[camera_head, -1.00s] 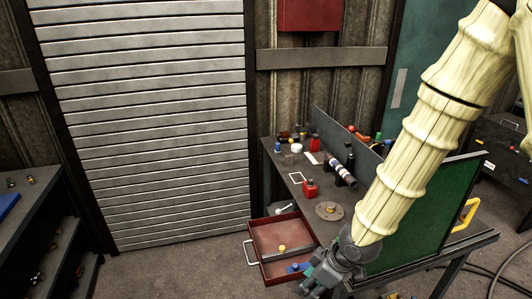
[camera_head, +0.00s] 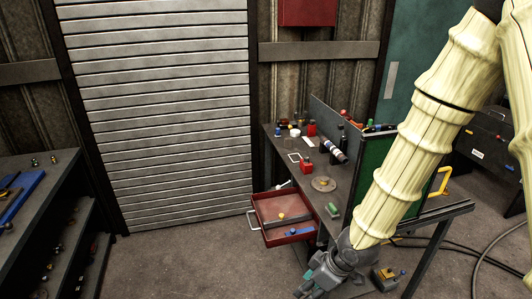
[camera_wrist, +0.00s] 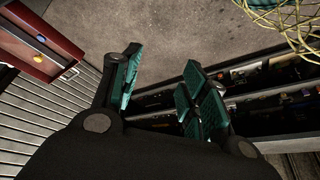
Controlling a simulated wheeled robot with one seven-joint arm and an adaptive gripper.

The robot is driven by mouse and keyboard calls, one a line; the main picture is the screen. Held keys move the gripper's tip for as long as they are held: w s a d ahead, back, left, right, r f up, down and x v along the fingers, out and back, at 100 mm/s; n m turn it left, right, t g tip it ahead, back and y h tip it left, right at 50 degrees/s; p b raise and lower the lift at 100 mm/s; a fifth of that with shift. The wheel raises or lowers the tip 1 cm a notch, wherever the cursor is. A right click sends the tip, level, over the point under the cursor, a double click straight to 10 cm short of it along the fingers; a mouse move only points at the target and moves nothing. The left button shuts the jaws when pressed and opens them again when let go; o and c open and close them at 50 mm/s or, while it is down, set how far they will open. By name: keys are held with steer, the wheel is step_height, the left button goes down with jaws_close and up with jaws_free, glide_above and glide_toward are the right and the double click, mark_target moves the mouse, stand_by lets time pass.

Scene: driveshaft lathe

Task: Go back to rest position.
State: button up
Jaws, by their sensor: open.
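My gripper (camera_head: 316,284) hangs at the bottom of the head view, in front of the dark workbench and just below the open red drawer. In the wrist view its teal-padded fingers (camera_wrist: 165,88) are spread apart with nothing between them. Only bare floor and a shelf unit show beyond the gap. My pale, sleeved arm slopes down from the upper right and hides part of the bench.
The red drawer (camera_head: 262,236) is pulled out and holds a yellow piece and a blue-ended piece. A bench (camera_head: 52,178) stands at the left. A green panel (camera_head: 373,165) rises behind my arm. Cables lie on the floor at right. Floor before the shutter (camera_head: 165,130) is clear.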

steer(key=s+d+f+m+h+b, duration=0.1)
steer(key=s+d+f+m+b, duration=0.2)
steer(key=s+f, duration=0.4)
steer(key=s+d+f+m+g+h+b, duration=0.1)
steer(key=s+d+f+m+b, duration=0.2)
steer(key=s+f, duration=0.5)
steer(key=s+d+f+m+g+h+b, duration=0.1)
steer(key=s+d+f+m, duration=0.4)
steer(key=f, duration=1.4)
steer(key=shift+s+d+f+m+h+b, duration=0.3)
steer(key=shift+s+m+h+b, duration=0.25)
steer(key=shift+s+b, duration=0.6)
steer(key=shift+a, duration=0.1)
